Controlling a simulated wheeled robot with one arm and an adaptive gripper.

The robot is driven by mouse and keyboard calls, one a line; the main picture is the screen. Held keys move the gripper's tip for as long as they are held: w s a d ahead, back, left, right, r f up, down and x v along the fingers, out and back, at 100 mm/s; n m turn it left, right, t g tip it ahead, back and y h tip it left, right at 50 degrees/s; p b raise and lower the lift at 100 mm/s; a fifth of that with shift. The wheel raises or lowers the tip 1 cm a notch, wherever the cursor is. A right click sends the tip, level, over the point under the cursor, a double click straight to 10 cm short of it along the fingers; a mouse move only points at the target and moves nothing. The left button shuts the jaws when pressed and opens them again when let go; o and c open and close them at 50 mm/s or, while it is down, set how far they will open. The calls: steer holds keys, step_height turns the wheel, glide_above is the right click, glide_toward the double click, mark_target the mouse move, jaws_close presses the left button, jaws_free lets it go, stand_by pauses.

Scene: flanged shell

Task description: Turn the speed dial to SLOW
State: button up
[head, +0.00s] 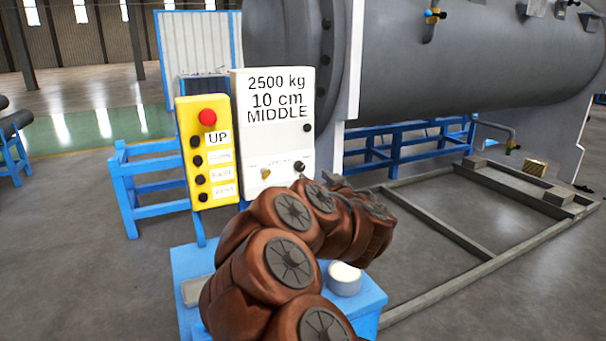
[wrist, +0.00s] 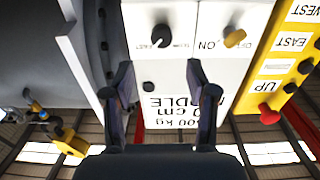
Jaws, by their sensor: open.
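The speed dial is a small black knob (wrist: 161,36) on the white control panel (wrist: 180,70), which appears upside down in the wrist view. A small label that seems to read FAST is beside it, on its left there. In the head view the black dial (head: 299,166) is at the panel's lower right; its setting is too small to read. My gripper (wrist: 160,66) is open and empty, facing the panel, with the dial just above the gap between its fingertips in the picture. In the head view my arm's brown links hide most of the panel's lower edge and the gripper.
A yellow knob (wrist: 235,37) is beside the dial on the panel. A black button (head: 307,128) is higher up. A yellow box (head: 217,190) with a red button (head: 207,117) and several black ones stands left. A large grey cylinder (head: 440,60) is behind, right.

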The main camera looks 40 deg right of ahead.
mark_target(301, 167)
steer(key=shift+p+x, duration=0.5)
steer(key=shift+x, duration=3.45)
steer(key=shift+a+f, duration=0.1)
steer(key=shift+a, duration=0.05)
jaws_close()
